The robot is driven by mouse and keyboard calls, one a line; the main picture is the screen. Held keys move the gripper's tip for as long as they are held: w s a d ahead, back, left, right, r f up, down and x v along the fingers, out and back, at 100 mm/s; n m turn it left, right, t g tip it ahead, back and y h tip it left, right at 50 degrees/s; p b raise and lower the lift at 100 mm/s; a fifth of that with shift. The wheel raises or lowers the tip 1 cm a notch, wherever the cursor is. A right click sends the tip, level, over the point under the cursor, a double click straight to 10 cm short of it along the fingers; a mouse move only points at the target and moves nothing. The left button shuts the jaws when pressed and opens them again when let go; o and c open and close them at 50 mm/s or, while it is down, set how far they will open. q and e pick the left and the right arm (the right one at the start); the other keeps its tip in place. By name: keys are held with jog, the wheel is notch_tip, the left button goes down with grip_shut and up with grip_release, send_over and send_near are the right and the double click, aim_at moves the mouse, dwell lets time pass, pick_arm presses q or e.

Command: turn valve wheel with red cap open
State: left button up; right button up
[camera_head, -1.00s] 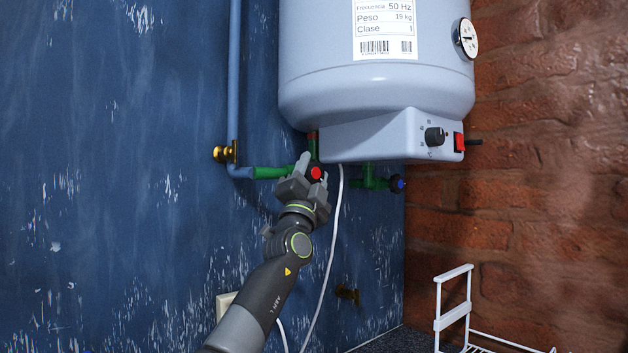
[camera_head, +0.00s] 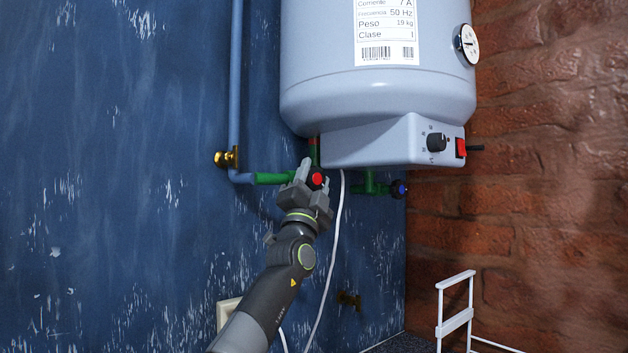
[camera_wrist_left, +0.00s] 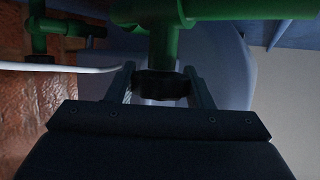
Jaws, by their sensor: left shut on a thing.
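The valve wheel with the red cap (camera_head: 317,179) sits on the green pipe under the water heater in the head view. My left gripper (camera_head: 310,178) reaches up to it from below, its fingers on either side of the wheel. In the left wrist view the dark wheel (camera_wrist_left: 160,84) shows between the two fingertips of the left gripper (camera_wrist_left: 163,86), below the green valve body. The gripper is shut on the wheel. The fingers partly hide the wheel in the head view. My right gripper is not in view.
The white water heater (camera_head: 378,90) hangs just above. A second valve with a blue cap (camera_head: 400,190) is to the right. A brass valve (camera_head: 226,158) is on the blue pipe at left. A white cable (camera_head: 331,240) hangs close beside the arm. A white rack (camera_head: 455,322) stands lower right.

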pick_arm(q)
jog(key=o, duration=0.9)
jog(key=shift+o, duration=0.2)
jog(key=shift+f, duration=0.1)
